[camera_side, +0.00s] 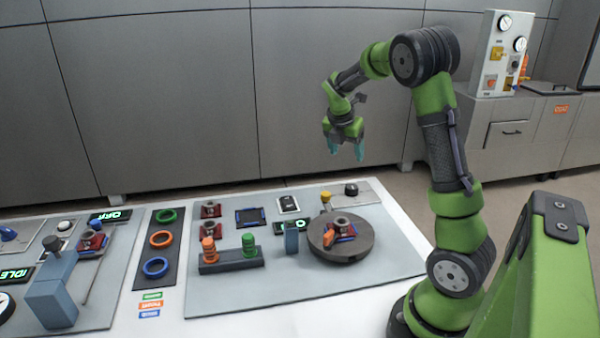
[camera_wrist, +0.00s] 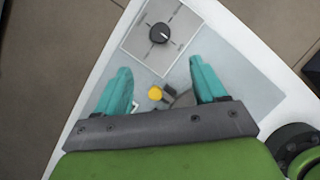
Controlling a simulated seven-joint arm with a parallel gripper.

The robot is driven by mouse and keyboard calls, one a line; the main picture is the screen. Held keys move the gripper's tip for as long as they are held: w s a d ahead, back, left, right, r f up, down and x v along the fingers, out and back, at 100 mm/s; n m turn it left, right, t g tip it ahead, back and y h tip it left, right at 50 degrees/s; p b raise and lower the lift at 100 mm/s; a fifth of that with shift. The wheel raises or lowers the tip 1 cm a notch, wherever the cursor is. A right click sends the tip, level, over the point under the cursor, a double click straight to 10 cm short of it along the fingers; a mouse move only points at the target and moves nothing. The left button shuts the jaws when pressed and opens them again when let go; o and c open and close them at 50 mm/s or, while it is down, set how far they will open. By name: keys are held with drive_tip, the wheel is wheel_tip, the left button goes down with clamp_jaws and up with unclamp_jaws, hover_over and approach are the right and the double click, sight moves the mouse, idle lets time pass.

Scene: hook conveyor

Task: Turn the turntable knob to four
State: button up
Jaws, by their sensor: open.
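The black knob (camera_side: 351,188) sits on a light grey plate at the back right of the board. In the wrist view the knob (camera_wrist: 159,33) lies ahead of the fingertips, its white pointer mark towards the right. The round grey turntable (camera_side: 361,248) stands in front of the plate and carries a small part with red and blue areas (camera_side: 341,228). My gripper (camera_side: 346,155) is open and empty, pointing down, well above the board. Its teal fingers also show in the wrist view (camera_wrist: 160,70). The knob's scale is too small to read.
A yellow-topped post (camera_side: 326,197) stands beside the knob plate; its yellow top (camera_wrist: 154,94) shows between my fingers. A blue-grey block (camera_side: 291,238) and a green-lit display are left of the turntable. Orange and green pegs (camera_side: 249,244) stand farther left. The air around my gripper is clear.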

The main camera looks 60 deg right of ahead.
sight(351, 186)
drive_tip(key=x, duration=1.6)
drive_tip(key=shift+a, duration=0.1)
drive_tip(key=c, duration=1.1)
